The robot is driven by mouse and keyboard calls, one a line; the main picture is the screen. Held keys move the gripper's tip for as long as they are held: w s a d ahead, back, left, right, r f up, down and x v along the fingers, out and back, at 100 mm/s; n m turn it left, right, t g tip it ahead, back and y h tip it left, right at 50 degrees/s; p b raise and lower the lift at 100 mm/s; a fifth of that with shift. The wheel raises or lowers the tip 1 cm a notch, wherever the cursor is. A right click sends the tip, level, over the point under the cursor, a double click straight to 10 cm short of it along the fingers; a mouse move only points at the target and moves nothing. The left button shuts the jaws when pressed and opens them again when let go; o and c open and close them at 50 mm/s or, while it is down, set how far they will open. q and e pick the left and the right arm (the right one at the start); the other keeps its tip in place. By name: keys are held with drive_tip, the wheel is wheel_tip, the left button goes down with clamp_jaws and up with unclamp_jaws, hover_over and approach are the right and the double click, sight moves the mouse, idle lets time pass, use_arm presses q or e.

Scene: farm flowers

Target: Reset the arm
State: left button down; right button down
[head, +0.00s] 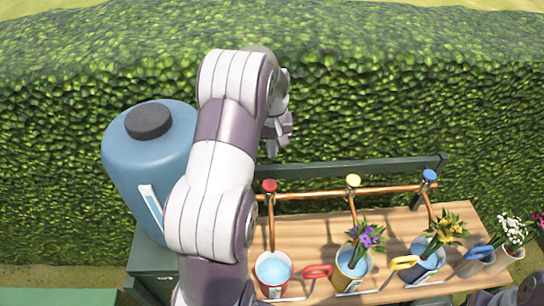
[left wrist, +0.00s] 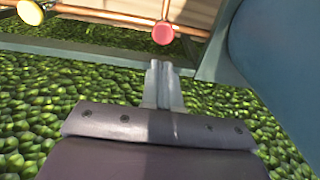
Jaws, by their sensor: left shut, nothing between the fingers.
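My left arm rises through the middle of the head view, and my left gripper (head: 281,140) hangs at its end, up in front of the hedge and clear of the table. In the left wrist view the two fingers of the left gripper (left wrist: 161,80) are pressed together with nothing between them. They point toward a red knob (left wrist: 163,33) but stay apart from it. My right gripper is not in view.
A wooden table (head: 310,232) holds a red bucket (head: 271,275), a yellow bucket (head: 351,270) and a blue bucket (head: 424,262) under copper pipes. Flowers stand in the latter two. A big blue tank (head: 150,160) stands left of the arm; the hedge (head: 400,110) lies behind.

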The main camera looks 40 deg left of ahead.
use_arm(q)
drive_tip(key=shift+s+d+r, duration=0.1)
drive_tip(key=shift+w, duration=0.2)
drive_tip(key=s+d+f+m+b, duration=0.2)
drive_tip(key=s+d+m+b, duration=0.1)
drive_tip(key=s+d, duration=0.5)
drive_tip(key=s+d+f+m+t+b, duration=0.1)
drive_tip(key=s+d+f+m+b, duration=0.1)
drive_tip(key=s+d+m, duration=0.3)
drive_tip(key=s+d+f, duration=0.1)
drive_tip(key=s+d, duration=0.2)
drive_tip(key=d, duration=0.2)
drive_tip(key=shift+d+b, duration=0.35)
drive_tip(key=shift+b, duration=0.05)
drive_tip(key=shift+s, duration=0.1)
